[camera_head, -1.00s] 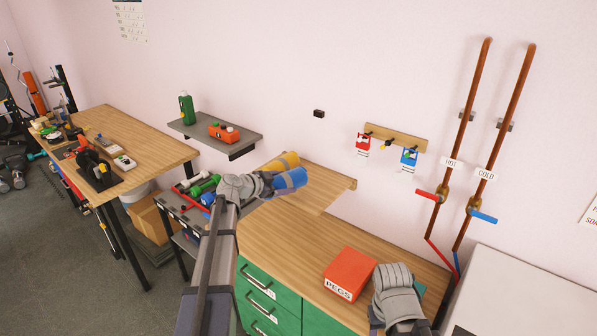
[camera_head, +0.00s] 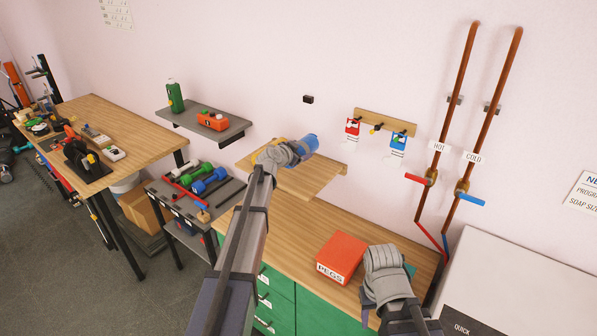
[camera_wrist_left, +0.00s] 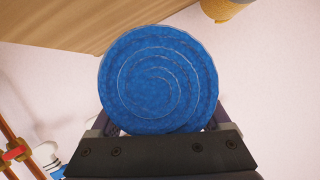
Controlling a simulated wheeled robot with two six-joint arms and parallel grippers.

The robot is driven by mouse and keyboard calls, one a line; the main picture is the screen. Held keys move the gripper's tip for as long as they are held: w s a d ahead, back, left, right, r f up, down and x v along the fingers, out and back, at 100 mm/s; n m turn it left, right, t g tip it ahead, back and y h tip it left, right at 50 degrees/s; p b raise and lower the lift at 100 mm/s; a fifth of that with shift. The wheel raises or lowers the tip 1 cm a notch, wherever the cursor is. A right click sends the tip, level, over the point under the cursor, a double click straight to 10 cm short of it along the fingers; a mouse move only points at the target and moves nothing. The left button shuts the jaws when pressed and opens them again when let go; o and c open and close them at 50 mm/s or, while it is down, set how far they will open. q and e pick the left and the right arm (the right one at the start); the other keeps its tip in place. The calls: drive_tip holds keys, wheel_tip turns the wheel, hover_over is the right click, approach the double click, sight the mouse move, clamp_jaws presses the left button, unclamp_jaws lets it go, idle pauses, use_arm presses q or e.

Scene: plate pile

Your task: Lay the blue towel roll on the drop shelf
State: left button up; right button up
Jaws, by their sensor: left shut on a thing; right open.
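The blue towel roll (camera_head: 307,142) is in my left gripper (camera_head: 296,151), which is shut on it. In the left wrist view the roll (camera_wrist_left: 158,80) shows its spiral end, large between the fingers. The wooden wall shelf (camera_head: 318,180), which looks like the drop shelf, lies below and around the gripper in the head view. A yellow roll (camera_head: 277,145) is mostly hidden behind my left gripper and also shows in the wrist view (camera_wrist_left: 228,8). Whether the blue roll touches the shelf is unclear. My right gripper (camera_head: 380,265) is open and empty, over the counter.
An orange-red PEGS box (camera_head: 340,257) stands on the counter (camera_head: 290,232), beside my right gripper. A grey shelf (camera_head: 225,131) with a green bottle hangs to the left. Red and blue tags (camera_head: 398,142) hang on a peg rail. Copper pipes (camera_head: 463,90) stand at right.

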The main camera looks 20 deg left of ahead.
sight(290, 169)
use_arm(q)
drive_tip(key=shift+f+b, duration=2.65)
drive_tip(key=shift+f, duration=0.65)
drive_tip(key=shift+r, duration=0.2)
use_arm(e)
wheel_tip(290, 169, down, 6)
drive_tip(key=shift+f, duration=0.15)
use_arm(q)
drive_tip(key=o, duration=1.5)
drive_tip(key=shift+o, duration=0.2)
drive_tip(key=p+v, duration=0.4)
drive_tip(key=v, duration=0.7)
drive_tip(key=shift+s, duration=0.15)
drive_tip(key=shift+s+a+r+p, duration=0.1)
drive_tip(key=shift+s+r+p, duration=0.05)
drive_tip(key=shift+s+p, duration=0.2)
use_arm(e)
wheel_tip(290, 169, up, 4)
drive_tip(key=shift+r, duration=0.15)
